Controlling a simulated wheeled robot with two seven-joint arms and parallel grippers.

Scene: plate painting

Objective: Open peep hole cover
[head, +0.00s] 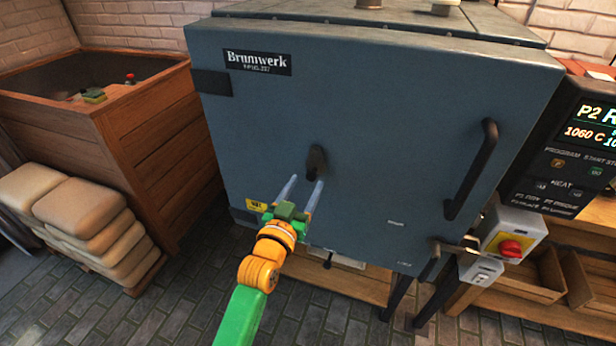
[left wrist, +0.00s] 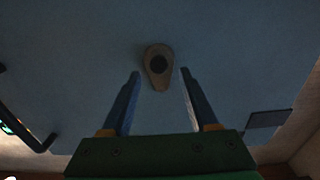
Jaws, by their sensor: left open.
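The peep hole cover (head: 316,162) is a small dark teardrop-shaped piece on the middle of the grey-blue kiln door (head: 400,130). In the left wrist view the cover (left wrist: 158,66) shows a round dark disc at its wide end, and its narrow end points down toward my gripper. My left gripper (head: 304,183) is open, its two pale fingers just below and to the left of the cover in the head view. In the left wrist view the fingertips (left wrist: 160,74) lie either side of the cover's narrow end, with gaps on both sides. I cannot tell their depth to the door.
A dark bar handle (head: 472,170) and a latch (head: 455,246) are on the door's right side. A control panel (head: 575,140) and a red switch (head: 510,248) stand further right. A wooden bin (head: 150,125) and stacked sacks (head: 85,215) are at left.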

